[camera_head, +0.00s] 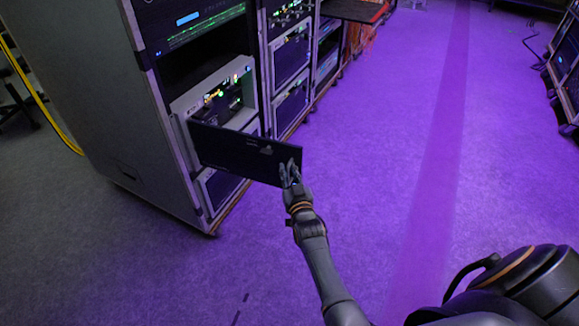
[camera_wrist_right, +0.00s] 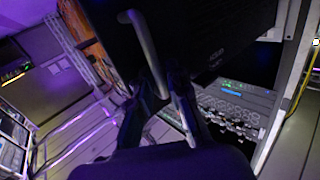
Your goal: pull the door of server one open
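The door of server one (camera_head: 235,152) is a dark flat panel low on the near rack. It stands swung out from the rack front, with the lit server interior (camera_head: 222,100) exposed behind it. My right gripper (camera_head: 289,174) is at the door's outer edge. In the right wrist view the door (camera_wrist_right: 205,30) fills the top, and its pale bar handle (camera_wrist_right: 143,42) runs down between the fingers of my right gripper (camera_wrist_right: 165,90), which look closed around its lower end. The fingers partly hide the handle. My left gripper is not in view.
The grey rack cabinet (camera_head: 95,95) stands at left, with more racks (camera_head: 290,65) in a row behind it. A yellow cable (camera_head: 40,100) hangs at far left. Equipment (camera_head: 565,65) stands at the far right. The purple-lit floor (camera_head: 400,150) between is clear.

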